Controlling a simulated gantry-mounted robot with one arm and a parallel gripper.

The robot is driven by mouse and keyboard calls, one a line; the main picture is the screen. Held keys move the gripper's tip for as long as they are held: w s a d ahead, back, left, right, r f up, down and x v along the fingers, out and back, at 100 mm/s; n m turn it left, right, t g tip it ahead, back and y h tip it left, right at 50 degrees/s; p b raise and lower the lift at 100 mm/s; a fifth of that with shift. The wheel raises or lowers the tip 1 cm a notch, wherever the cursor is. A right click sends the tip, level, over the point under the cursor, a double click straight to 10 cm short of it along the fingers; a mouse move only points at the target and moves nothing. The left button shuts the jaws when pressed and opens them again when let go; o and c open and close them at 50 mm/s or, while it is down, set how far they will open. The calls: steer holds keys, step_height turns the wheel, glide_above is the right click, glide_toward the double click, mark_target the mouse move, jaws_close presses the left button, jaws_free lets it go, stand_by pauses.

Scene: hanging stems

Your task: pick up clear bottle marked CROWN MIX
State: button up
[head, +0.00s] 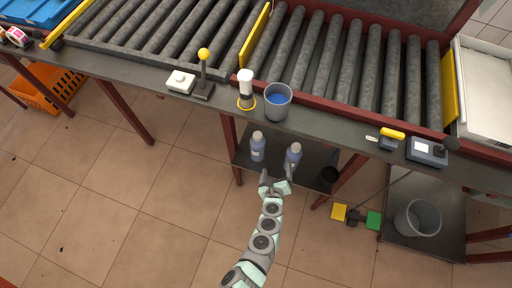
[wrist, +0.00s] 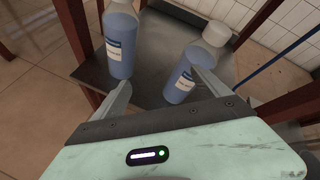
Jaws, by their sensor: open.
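Two clear bottles with bluish contents and white caps stand on the dark shelf under the conveyor: a left bottle (head: 257,148) and a right bottle (head: 292,157). The wrist view shows the left bottle (wrist: 121,40) upright beyond my left finger and the right bottle (wrist: 184,75) partly behind my right finger. Each has a white and blue label too small to read, so I cannot tell which is CROWN MIX. My gripper (head: 275,177) is open and empty at the shelf's front, close to the right bottle; it also shows in the wrist view (wrist: 160,88).
The shelf (wrist: 151,67) is bounded by dark red legs. Above it, the counter edge carries a grey cup (head: 278,104) and a lever (head: 203,75). A bin (head: 418,218) stands farther right.

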mark_target(259, 148)
steer(key=w+a+m+y+b, duration=0.1)
steer(key=w+a, duration=0.1)
steer(key=w+a+m+y+b, duration=0.1)
steer(key=w+a, duration=0.1)
steer(key=w, duration=0.1)
steer(key=w+a+r+t+y+b, duration=0.1)
steer(key=w+a, duration=0.1)
steer(key=w, duration=0.1)
steer(key=shift+w+a+r+m+y, duration=0.1)
steer(key=shift+a+m+y, duration=0.2)
steer(key=shift+m, duration=0.1)
steer(key=b+x, duration=0.3)
steer(key=x, duration=0.2)
steer(key=shift+w+a+b, duration=0.15)
steer(key=shift+w+b, duration=0.05)
steer(key=shift+b, duration=0.2)
steer(key=shift+r, duration=0.15)
steer(key=shift+c, duration=0.3)
jaws_close()
